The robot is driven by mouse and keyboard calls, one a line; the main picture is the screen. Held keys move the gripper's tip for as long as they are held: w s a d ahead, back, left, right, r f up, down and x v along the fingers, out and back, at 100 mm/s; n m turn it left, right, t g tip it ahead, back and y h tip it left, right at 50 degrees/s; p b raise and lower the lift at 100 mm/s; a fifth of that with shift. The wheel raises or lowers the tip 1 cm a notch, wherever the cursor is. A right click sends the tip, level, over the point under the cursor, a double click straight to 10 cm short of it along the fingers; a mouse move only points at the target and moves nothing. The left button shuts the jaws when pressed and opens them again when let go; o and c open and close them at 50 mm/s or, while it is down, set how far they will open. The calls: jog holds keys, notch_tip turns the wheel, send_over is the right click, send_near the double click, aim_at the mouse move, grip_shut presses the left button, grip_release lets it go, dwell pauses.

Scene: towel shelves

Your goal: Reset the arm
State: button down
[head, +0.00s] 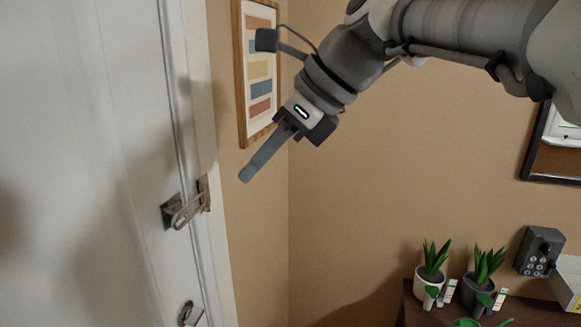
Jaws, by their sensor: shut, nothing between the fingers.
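My gripper (246,174) shows in the head view at the upper middle. It points down and to the left, with its fingers together and nothing between them. My arm comes in from the upper right. The gripper appears in front of the tan wall near the door frame, with the latch below and to its left in the picture. I cannot tell its exact distance from the door or the wall.
A white door (90,150) with a metal latch (186,208) and a knob (188,314) fills the left. A striped framed picture (260,68) hangs behind my gripper. Potted plants (431,270) stand on a dark wooden surface (415,312) at lower right, near a keypad (538,252).

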jog(key=s+d+f+n+t+h+b, duration=0.1)
jog(key=s+d+f+n+h+b, duration=0.1)
jog(key=s+d+f+n, duration=0.4)
jog(key=s+d+f+n+t+h+b, duration=0.2)
jog(key=s+d+f+n+h, duration=0.3)
jog(key=d+f+n, duration=0.8)
notch_tip(320, 180, down, 5)
jog(key=shift+s+d+f+n+h+b, duration=0.15)
jog(key=shift+s+d+n+h+b, duration=0.2)
jog(key=shift+n, duration=0.45)
jog(key=shift+a, duration=0.25)
